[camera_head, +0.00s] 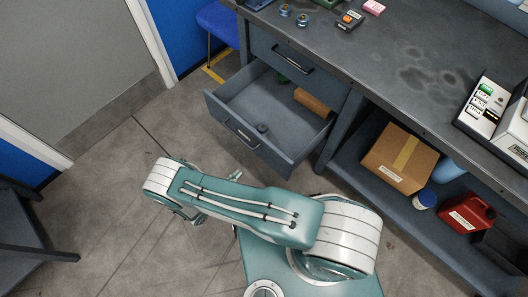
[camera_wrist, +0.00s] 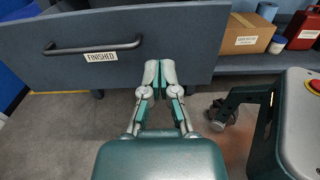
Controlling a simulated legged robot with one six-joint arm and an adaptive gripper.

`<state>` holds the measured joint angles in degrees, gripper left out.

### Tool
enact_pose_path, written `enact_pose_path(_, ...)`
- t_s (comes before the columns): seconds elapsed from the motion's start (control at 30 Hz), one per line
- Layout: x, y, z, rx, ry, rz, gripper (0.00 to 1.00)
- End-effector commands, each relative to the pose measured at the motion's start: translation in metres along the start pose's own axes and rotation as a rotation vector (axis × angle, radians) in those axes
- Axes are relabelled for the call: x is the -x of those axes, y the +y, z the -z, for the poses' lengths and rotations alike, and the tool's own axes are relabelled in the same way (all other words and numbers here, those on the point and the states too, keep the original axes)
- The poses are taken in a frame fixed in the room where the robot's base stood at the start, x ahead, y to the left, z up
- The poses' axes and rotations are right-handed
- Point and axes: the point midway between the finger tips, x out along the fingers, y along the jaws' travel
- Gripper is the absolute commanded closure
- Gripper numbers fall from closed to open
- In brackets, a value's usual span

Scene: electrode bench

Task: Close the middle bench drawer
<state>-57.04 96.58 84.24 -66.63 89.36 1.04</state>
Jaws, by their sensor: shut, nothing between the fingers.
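The bench drawer (camera_head: 232,130) stands pulled well out, below a closed drawer (camera_head: 283,58). Its grey front has a dark bar handle (camera_wrist: 92,48) and a label reading FINISHED (camera_wrist: 101,57). Inside lie a brown cylinder (camera_head: 311,102), a small dark round item (camera_head: 262,128) and a green item at the back. My gripper (camera_head: 236,174) is outside, near the drawer front's lower side. In the wrist view my gripper (camera_wrist: 160,75) is shut and empty, its fingertips overlapping the front's lower right part. Whether they touch it I cannot tell.
A cardboard box (camera_head: 399,158), a white-and-blue container (camera_head: 424,199) and a red can (camera_head: 466,212) stand on the lower shelf. A blue chair (camera_head: 218,24) is left of the bench. The floor (camera_head: 120,200) left of the drawer is clear.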

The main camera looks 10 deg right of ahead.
Motion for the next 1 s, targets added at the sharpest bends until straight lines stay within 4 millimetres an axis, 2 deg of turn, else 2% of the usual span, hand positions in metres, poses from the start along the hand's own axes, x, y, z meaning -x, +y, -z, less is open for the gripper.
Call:
enact_pose_path(0.17, -0.01, -0.001, 0.003, 0.006, -0.006, -0.006, 1.0)
enact_pose_path(0.7, -0.107, -0.001, 0.002, 0.004, -0.004, -0.001, 1.0)
enact_pose_path(0.9, -0.132, -0.001, 0.002, 0.004, -0.004, -0.004, 1.0)
enact_pose_path(1.0, -0.138, -0.001, 0.002, 0.004, -0.005, -0.005, 1.0)
